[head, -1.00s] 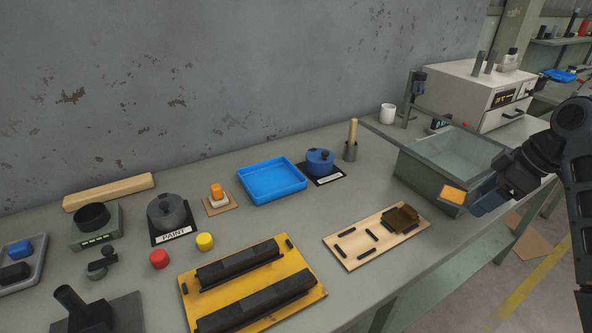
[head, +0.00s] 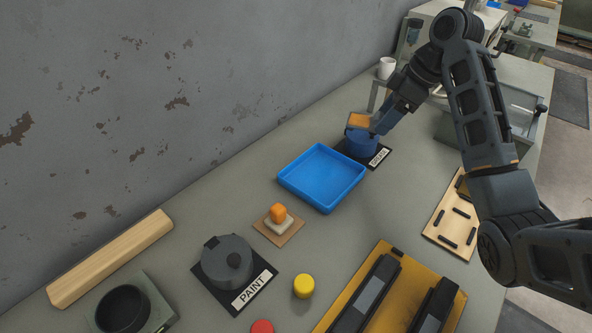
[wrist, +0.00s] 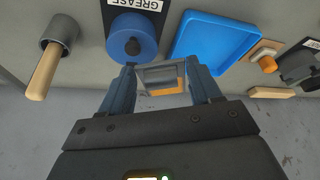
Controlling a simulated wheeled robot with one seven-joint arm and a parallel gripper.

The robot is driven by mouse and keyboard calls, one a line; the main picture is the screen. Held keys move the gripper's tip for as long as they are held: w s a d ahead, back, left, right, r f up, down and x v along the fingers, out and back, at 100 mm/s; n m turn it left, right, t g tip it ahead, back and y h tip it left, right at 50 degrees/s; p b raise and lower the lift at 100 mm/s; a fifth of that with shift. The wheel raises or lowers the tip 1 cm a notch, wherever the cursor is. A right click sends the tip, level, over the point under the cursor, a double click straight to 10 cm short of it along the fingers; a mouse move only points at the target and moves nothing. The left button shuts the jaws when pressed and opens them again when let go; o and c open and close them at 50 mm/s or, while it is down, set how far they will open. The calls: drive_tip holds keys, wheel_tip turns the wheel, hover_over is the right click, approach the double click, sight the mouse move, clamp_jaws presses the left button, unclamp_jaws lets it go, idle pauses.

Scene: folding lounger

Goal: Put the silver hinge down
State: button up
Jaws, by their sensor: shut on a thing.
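My gripper (head: 372,125) is above the bench, near the blue grease pot and the far end of the blue tray (head: 322,176). It is shut on a small block-like piece (head: 358,121), which looks orange in the head view. In the wrist view the piece sits between the blue fingers (wrist: 161,72) and shows a grey part (wrist: 161,74) and an orange face; I take it as the silver hinge. The blue tray is empty and also shows in the wrist view (wrist: 215,42).
The blue grease pot (head: 361,143) stands on a dark labelled mat beside the tray. A grey paint pot (head: 227,262), an orange-topped piece (head: 278,213) and a yellow button (head: 304,286) stand nearer. A wooden-handled tool in a holder (wrist: 60,35) is left of the grease pot.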

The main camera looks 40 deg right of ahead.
hover_over(333, 181)
drive_tip(key=s+d, duration=0.1)
wheel_tip(333, 181, down, 7)
drive_tip(key=shift+s+r+p, duration=0.1)
drive_tip(key=shift+s+p, duration=0.05)
drive_tip(key=shift+p, duration=0.2)
drive_tip(key=shift+a+f, duration=0.1)
drive_tip(key=shift+f, duration=2)
drive_tip(key=shift+f, duration=0.1)
drive_tip(key=o, duration=1.1)
drive_tip(key=shift+o, duration=0.2)
drive_tip(key=p+v, duration=0.3)
drive_tip(key=v, duration=0.9)
